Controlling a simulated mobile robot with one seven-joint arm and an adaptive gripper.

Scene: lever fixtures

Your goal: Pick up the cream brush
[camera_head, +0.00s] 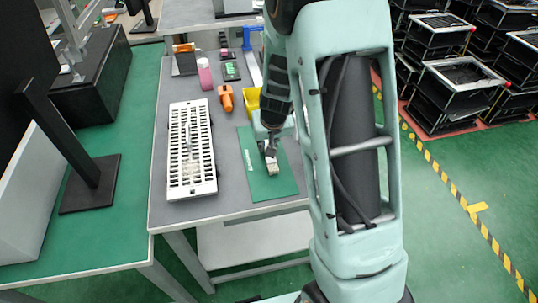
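A small cream object (273,169), which looks like the cream brush, is at the green mat (284,187) on the grey table. It shows just below my gripper (269,151), which points down over the mat. The fingertips are at or very near the top end of the cream object. The view is too small to tell whether they are closed on it, or whether it rests on the mat. My arm hides part of the area behind and to the right of the gripper.
A white slotted tray (173,181) lies left of the mat. Behind are an orange tool (226,98), a yellow bin (252,101), a pink bottle (205,75) and a blue stand (251,62). Bare table (222,150) lies between tray and mat.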

